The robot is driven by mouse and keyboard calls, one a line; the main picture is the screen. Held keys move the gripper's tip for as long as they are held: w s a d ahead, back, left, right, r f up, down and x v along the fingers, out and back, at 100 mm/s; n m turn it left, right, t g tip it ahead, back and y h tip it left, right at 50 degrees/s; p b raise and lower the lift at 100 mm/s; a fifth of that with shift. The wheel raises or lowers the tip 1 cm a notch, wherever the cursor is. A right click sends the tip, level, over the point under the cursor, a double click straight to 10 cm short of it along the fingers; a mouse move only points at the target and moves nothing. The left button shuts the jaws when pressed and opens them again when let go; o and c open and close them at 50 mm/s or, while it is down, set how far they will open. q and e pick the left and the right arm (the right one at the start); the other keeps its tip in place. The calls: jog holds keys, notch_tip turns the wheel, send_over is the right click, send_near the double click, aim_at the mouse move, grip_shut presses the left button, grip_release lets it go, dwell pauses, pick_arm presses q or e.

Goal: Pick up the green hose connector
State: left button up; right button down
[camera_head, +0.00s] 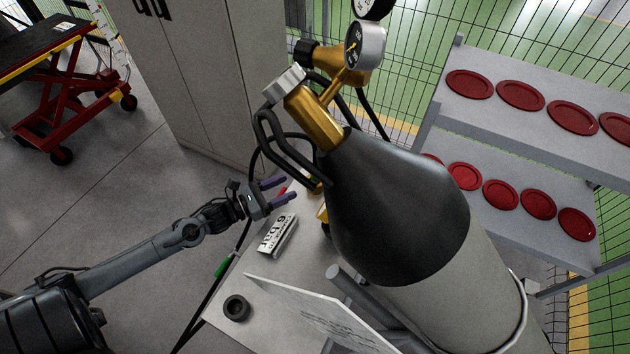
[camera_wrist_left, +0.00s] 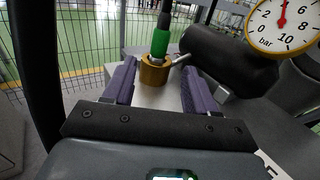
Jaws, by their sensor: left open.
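In the left wrist view, a green hose connector (camera_wrist_left: 160,41) stands upright on a black hose end, directly above a brass fitting (camera_wrist_left: 155,70). Both show beyond and between my left gripper's purple fingers, apart from them. My left gripper (camera_head: 279,191) is open and empty, its fingers pointing right toward the tank's side in the head view; it also shows in the left wrist view (camera_wrist_left: 158,88). A green piece (camera_head: 222,267) on a black hose also shows left of the table in the head view; I cannot tell whether it is the same connector. My right gripper is not in view.
A large grey and black tank (camera_head: 400,205) with brass valve and gauges (camera_head: 365,45) stands right of the gripper. The pale table (camera_head: 255,285) carries a small black ring (camera_head: 236,307) and a labelled block (camera_head: 278,235). Black hoses loop near the gripper. Shelves (camera_head: 510,150) hold red discs.

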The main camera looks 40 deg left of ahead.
aim_at(315, 173)
pick_arm(q)
jog(key=shift+b+x, duration=0.6)
jog(key=shift+x, duration=4.85)
jog(key=shift+r, duration=0.1)
jog(key=shift+c, duration=0.5)
grip_shut()
